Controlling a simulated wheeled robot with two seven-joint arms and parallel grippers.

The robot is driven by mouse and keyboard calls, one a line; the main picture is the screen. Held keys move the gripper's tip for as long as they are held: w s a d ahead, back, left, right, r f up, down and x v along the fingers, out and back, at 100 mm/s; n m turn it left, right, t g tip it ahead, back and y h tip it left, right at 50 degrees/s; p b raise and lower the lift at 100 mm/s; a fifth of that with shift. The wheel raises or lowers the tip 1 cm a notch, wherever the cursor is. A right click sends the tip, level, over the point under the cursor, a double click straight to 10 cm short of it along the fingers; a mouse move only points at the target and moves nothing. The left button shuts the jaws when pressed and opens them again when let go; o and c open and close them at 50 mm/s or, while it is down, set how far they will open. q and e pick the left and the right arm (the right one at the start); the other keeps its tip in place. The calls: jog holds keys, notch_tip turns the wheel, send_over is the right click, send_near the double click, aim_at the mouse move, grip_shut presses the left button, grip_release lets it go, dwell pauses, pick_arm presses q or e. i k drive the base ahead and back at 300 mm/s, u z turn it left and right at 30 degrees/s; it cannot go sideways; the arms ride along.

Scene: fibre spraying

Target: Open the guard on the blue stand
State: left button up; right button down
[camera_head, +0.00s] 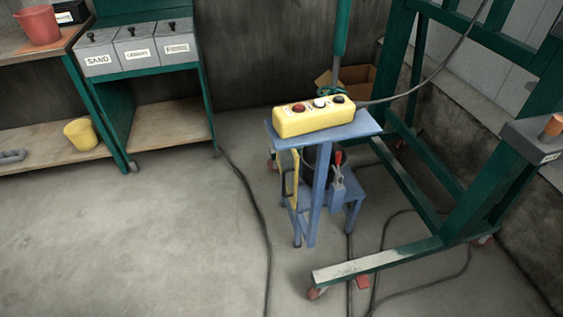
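The blue stand (314,205) stands upright on the floor right of the centre. On its top plate (367,125) sits a yellow control box with red, white and black buttons (318,119). Below the plate, on the stand's left side, is a narrow yellow frame (295,185) that looks like the guard, seen nearly edge-on, with a dark handle-like loop beside it. I cannot tell for sure whether it is shut. A red-handled part (338,160) and a dark round part show behind the front leg, partly hidden. Neither of my grippers is in view.
A green wheeled frame (378,262) stands close on the right, its foot reaching in front. Dark cables (253,205) lie on the floor. A green rack with labelled grey bins (137,49) and a wooden shelf stand at left. The floor at front left is clear.

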aim_at(283, 157)
jog(key=z, duration=0.25)
jog(key=i, duration=1)
